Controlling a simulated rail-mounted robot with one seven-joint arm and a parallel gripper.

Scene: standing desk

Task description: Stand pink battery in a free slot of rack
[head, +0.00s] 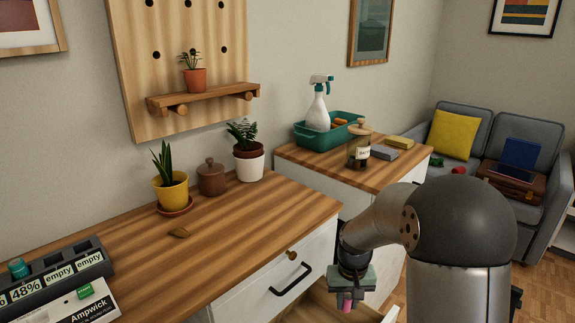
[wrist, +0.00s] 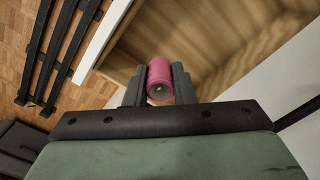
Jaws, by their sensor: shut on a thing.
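The pink battery (wrist: 160,80) is held between the two fingers of my gripper (wrist: 158,92) in the wrist view, with its round end facing the camera. In the head view my gripper (head: 350,296) hangs at the open drawer in front of the desk, and a bit of the pink battery (head: 347,306) shows below it. The rack (head: 50,275) is a dark grey holder at the left end of the desk top. Its labels read "48%", "empty" and "empty". A teal battery (head: 18,268) stands in it near the left. The rack's left part is cut off by the picture edge.
An open wooden drawer (head: 322,300) lies under my gripper. A white Ampwick box (head: 82,306) is in front of the rack. A yellow plant pot (head: 171,191), brown jar (head: 211,178) and white pot (head: 249,167) stand along the wall. The desk's middle is mostly clear.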

